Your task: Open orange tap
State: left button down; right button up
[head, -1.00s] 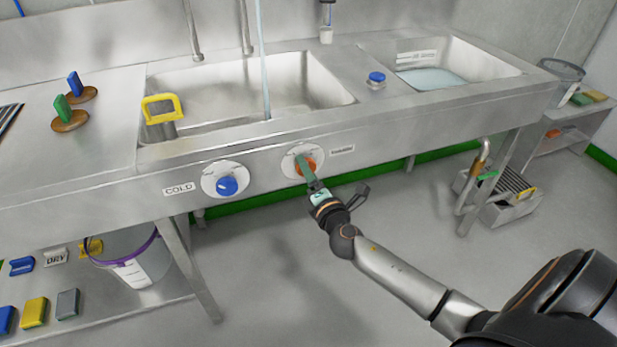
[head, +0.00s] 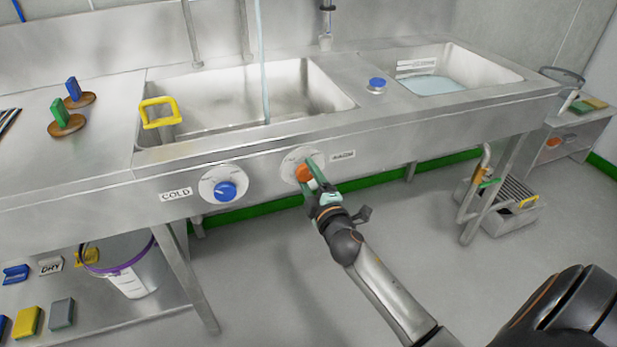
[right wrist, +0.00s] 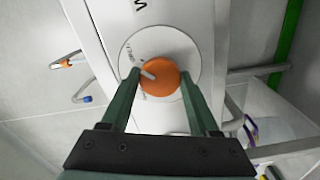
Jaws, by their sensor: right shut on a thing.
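The orange tap (head: 303,173) is a round knob on a white dial on the sink's front panel, right of the blue COLD tap (head: 225,191). My right gripper (head: 311,177) is at the orange tap, its green fingers on either side of the knob, shut on it. In the right wrist view the orange tap (right wrist: 163,78) sits between the two fingertips, with its pale pointer mark towards the upper left. The dial's lettering is too small to read. My left gripper is out of view.
A thin water stream (head: 262,70) falls into the left basin (head: 215,97), where a yellow handle (head: 158,112) stands at the rim. A blue button (head: 377,85) is between the basins. A bucket (head: 128,265) stands below left. Floor in front of the panel is clear.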

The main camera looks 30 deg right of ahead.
jog(key=shift+m, duration=0.3)
jog(key=o, duration=1.4)
jog(key=v, duration=1.2)
jog(key=shift+s+a, duration=0.15)
jog(key=shift+s, duration=0.1)
